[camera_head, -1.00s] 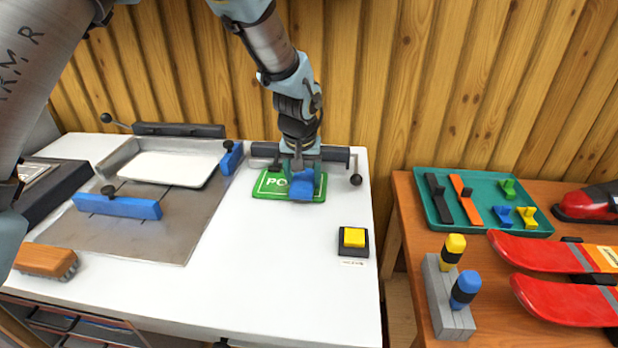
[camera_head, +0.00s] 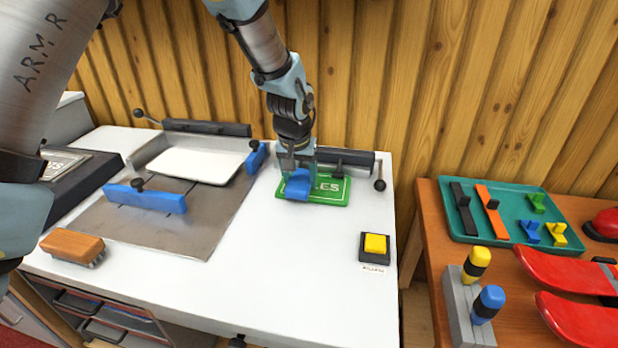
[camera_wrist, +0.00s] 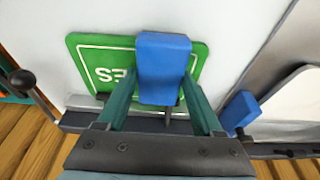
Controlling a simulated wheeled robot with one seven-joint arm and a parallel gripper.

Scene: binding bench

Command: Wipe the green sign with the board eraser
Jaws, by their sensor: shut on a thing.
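The green sign (camera_head: 330,191) lies flat on the white bench top, with white letters, of which "ES" shows at its right part. My gripper (camera_head: 298,172) is above the sign's left part, shut on the blue board eraser (camera_head: 297,186). The eraser covers the left part of the sign and seems to rest on it; exact contact cannot be told.
A metal jig with blue clamps (camera_head: 145,198) and a white sheet (camera_head: 196,166) stands to the left. A wooden brush (camera_head: 72,246) lies at the front left. A yellow button (camera_head: 375,244) is at the right. A dark bar (camera_head: 345,161) runs behind the sign.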

